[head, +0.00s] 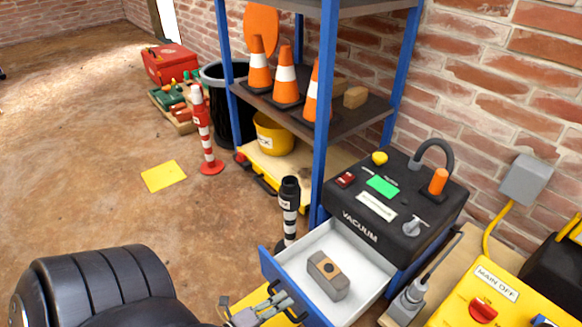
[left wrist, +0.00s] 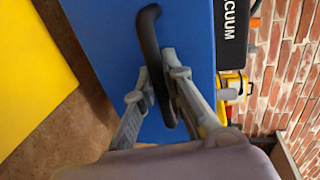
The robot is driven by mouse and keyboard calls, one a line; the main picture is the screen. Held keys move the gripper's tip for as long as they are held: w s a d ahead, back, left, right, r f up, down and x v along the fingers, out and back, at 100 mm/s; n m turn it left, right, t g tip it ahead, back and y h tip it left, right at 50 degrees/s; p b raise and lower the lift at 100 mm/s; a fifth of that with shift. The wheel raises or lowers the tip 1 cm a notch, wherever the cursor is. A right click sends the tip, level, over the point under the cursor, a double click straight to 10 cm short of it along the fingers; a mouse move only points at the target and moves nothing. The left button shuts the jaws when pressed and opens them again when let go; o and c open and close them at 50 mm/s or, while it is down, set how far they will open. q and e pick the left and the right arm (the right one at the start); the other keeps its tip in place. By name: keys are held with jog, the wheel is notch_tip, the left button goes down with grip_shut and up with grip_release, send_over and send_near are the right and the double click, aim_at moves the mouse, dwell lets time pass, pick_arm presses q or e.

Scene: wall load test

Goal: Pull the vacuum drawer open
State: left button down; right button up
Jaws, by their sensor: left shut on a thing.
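The black vacuum unit (head: 400,205) stands beside the blue shelf post, with "VACUUM" lettered on its front. Its drawer (head: 365,262) is out, with a white inside and a blue front panel (head: 272,272). A grey block with a tan top (head: 327,275) lies in the drawer. My left gripper (head: 279,302) is at the drawer front. In the left wrist view, the fingers (left wrist: 156,86) are shut on the curved black handle (left wrist: 149,35), against the blue panel (left wrist: 100,40). My right gripper is not in view.
A black and white post (head: 289,205) stands close behind the drawer. A yellow box marked "MAIN OFF" (head: 480,300) is at the right. Shelves with orange cones (head: 286,75) stand behind. The brown floor at the left is mostly clear around a yellow sheet (head: 163,176).

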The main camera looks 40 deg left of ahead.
pick_arm(q)
jog(key=shift+s, duration=0.3)
jog(key=c, duration=1.7)
grip_release()
jog(key=shift+o, duration=0.2)
jog(key=v, duration=1.2)
